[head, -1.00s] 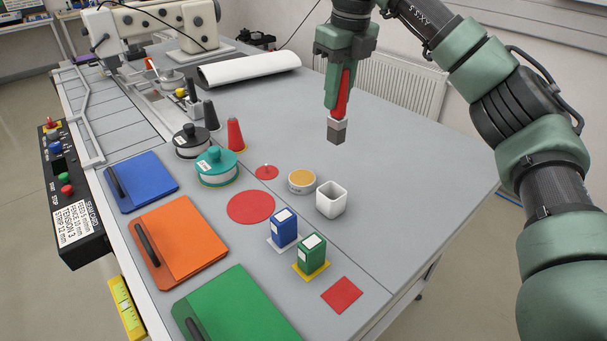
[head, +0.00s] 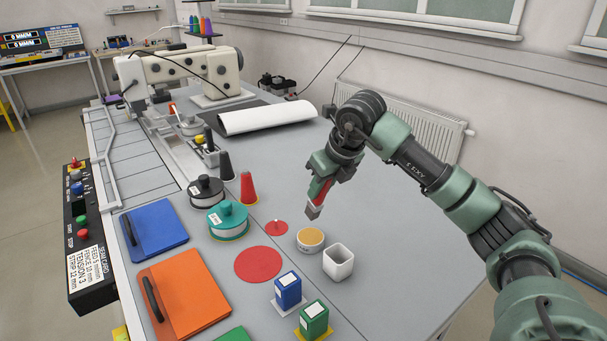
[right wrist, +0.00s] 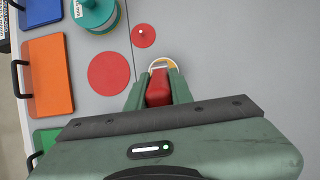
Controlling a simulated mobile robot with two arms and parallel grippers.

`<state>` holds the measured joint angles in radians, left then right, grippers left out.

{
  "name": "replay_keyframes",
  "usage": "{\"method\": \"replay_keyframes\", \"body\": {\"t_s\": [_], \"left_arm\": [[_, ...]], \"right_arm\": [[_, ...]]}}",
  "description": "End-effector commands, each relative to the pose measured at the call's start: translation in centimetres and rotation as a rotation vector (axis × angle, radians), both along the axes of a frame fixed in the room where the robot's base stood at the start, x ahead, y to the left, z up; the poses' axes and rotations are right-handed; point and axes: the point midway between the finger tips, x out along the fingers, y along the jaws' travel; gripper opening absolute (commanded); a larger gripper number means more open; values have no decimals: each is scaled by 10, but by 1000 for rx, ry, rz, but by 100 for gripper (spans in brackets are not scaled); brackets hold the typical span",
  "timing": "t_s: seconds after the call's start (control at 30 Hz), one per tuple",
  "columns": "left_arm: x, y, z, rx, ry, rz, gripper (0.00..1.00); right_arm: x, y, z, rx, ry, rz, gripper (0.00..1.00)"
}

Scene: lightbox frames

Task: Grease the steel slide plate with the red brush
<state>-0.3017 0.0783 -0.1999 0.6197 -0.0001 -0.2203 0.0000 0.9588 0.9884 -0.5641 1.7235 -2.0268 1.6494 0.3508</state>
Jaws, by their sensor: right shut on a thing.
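My right gripper (head: 325,176) is shut on the red brush (head: 321,191) and holds it above the table, tilted with the bristles down and to the left. The brush's grey tip is just above the round tin of yellowish grease (head: 310,236); I cannot tell if they touch. In the right wrist view the red handle (right wrist: 158,88) sits between the fingers (right wrist: 158,98), and the tin's rim (right wrist: 162,62) shows beyond it. Metal parts (head: 172,143) lie by the sewing machine; I cannot tell surely which is the steel slide plate. My left gripper is not in view.
A white square cup (head: 338,263) stands right of the tin. Blue (head: 288,291) and green boxes (head: 314,322) are in front. The table's right side is clear.

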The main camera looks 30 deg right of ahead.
Motion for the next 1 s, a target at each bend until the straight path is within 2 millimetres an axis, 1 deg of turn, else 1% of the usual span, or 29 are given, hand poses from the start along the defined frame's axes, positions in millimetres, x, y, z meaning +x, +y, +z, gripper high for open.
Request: {"method": "replay_keyframes", "body": {"t_s": [0.1,0.27,0.47,0.73,0.83,1.0], "left_arm": [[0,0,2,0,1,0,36],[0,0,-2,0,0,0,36],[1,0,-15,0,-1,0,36],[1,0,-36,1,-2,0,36],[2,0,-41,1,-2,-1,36],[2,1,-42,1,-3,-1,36]], "right_arm": [[-3,-7,-1,1,-18,-15,0],[-4,-8,-7,2,-23,-18,0],[-4,-7,-24,2,-21,-17,0],[-4,-7,-53,3,-20,-16,0],[-4,-7,-59,3,-21,-16,0],[-4,-7,-62,3,-21,-15,0]]}}
